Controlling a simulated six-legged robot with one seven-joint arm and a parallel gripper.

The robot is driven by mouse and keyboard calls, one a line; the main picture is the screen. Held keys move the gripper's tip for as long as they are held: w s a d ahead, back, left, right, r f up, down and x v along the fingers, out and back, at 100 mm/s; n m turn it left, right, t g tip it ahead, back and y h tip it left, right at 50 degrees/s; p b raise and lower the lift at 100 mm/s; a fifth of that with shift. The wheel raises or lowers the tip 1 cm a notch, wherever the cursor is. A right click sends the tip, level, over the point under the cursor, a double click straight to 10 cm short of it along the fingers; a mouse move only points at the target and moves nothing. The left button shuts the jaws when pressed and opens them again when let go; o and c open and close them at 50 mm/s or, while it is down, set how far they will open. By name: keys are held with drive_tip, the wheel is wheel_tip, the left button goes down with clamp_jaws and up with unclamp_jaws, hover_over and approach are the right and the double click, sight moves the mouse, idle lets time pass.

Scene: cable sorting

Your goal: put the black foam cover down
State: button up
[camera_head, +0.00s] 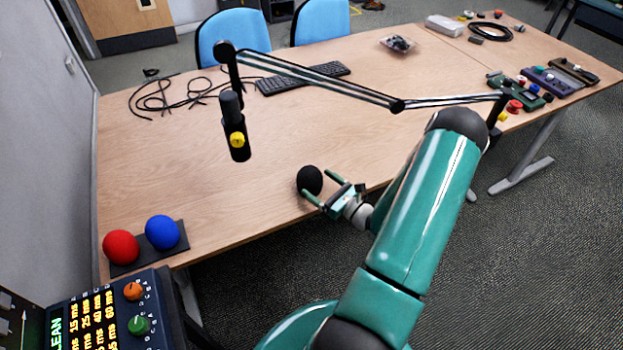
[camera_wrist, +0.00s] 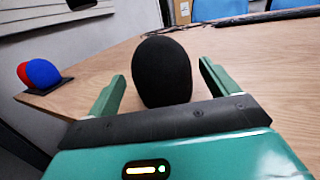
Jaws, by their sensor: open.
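The black foam cover (camera_head: 310,180) is a dark rounded ball at the table's front edge area. It also shows in the wrist view (camera_wrist: 162,72), standing upright on the wood between my two fingers. My gripper (camera_head: 320,184) is open around it, with a visible gap between the cover and each finger in the wrist view (camera_wrist: 160,88). The cover appears to rest on the table (camera_head: 250,190); its underside is hidden by my gripper's palm in the wrist view.
A red foam ball (camera_head: 120,247) and a blue one (camera_head: 161,232) sit on a dark pad at the front left. A microphone (camera_head: 235,128) hangs from a boom arm (camera_head: 320,80) above the table. Black cable (camera_head: 165,98) and a keyboard (camera_head: 302,78) lie behind. The table's middle is clear.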

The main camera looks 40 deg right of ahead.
drive_tip(key=s, duration=0.7)
drive_tip(key=w+a+r+n+g+y, duration=0.2)
drive_tip(key=a+r+n+g+y, duration=0.3)
drive_tip(key=a+r+n+g, duration=0.4)
drive_tip(key=w+a+r+n+g+y, duration=0.2)
drive_tip(key=a+r+n+g+y, duration=0.4)
drive_tip(key=a+n, duration=0.55)
drive_tip(key=s+a+r+n+t+h, duration=0.1)
drive_tip(key=s+a+r+n+h, duration=0.3)
drive_tip(key=a+r+n+h, duration=0.1)
drive_tip(key=s+a+r+n+h, duration=0.5)
drive_tip(key=r+n+h, duration=0.3)
drive_tip(key=r, duration=0.4)
drive_tip(key=shift+a+r+n+t, duration=0.15)
drive_tip(key=shift+a+n+t, duration=0.25)
drive_tip(key=shift+a+n, duration=0.2)
drive_tip(key=shift+s, duration=0.15)
